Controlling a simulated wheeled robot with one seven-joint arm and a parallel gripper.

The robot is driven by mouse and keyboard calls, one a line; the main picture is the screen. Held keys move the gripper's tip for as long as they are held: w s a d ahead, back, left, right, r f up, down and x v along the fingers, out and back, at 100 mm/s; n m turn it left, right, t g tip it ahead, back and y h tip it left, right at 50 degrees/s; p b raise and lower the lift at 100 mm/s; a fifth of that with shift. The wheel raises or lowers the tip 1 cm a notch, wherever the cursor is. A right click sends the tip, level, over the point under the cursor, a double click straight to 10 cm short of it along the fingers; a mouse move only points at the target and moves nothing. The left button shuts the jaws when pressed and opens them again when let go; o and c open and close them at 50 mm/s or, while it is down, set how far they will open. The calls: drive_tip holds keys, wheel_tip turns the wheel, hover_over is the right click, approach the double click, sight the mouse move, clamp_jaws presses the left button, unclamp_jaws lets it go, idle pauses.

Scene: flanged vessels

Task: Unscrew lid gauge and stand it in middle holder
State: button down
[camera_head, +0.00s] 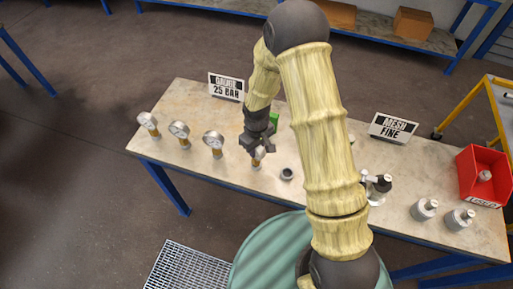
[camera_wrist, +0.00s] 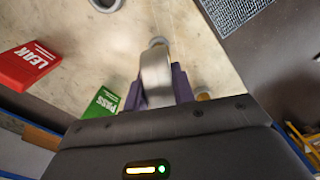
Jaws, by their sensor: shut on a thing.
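My gripper (camera_head: 258,150) points down over the table and is shut on a gauge (camera_head: 258,158). The gauge's brass stem shows just below the fingers, close to the tabletop; I cannot tell whether it touches. In the wrist view the fingers hold a grey metal body (camera_wrist: 156,78), with a grey round piece (camera_wrist: 158,41) beyond it. Three more white-faced gauges stand upright in a row to the left: far left (camera_head: 147,121), second (camera_head: 179,131) and nearest (camera_head: 214,141). A dark open ring (camera_head: 287,174) sits right of my gripper. The arm hides much of the table's middle.
A red LEAK block (camera_wrist: 25,66) and green PASS block (camera_wrist: 103,104) lie beside the gripper. Signs read GAUGE 25 BAR (camera_head: 227,86) and MESH FINE (camera_head: 393,127). A dark-handled fitting (camera_head: 377,187), grey cylinders (camera_head: 425,210) and a red USED bin (camera_head: 484,177) are right.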

drive_tip(key=shift+f+b, duration=0.6)
drive_tip(key=shift+f, duration=0.3)
drive_tip(key=c, duration=1.1)
unclamp_jaws()
wheel_tip(320, 180, up, 17)
drive_tip(key=b, duration=0.2)
drive_tip(key=shift+r+b, duration=0.2)
drive_tip(key=shift+b, duration=0.2)
drive_tip(key=s+d+m+t, duration=0.1)
drive_tip(key=s+d+m, duration=0.1)
drive_tip(key=s+d, duration=0.2)
drive_tip(key=s+d+m, duration=0.3)
drive_tip(key=s+d, duration=0.1)
drive_tip(key=d, duration=0.1)
drive_tip(key=s+d+r+m+t, duration=0.1)
drive_tip(key=s+d+m, duration=0.2)
drive_tip(key=s+d, duration=0.1)
drive_tip(key=shift+d+r+t, duration=0.1)
drive_tip(key=shift+d+t, duration=0.2)
drive_tip(key=shift+d, duration=0.05)
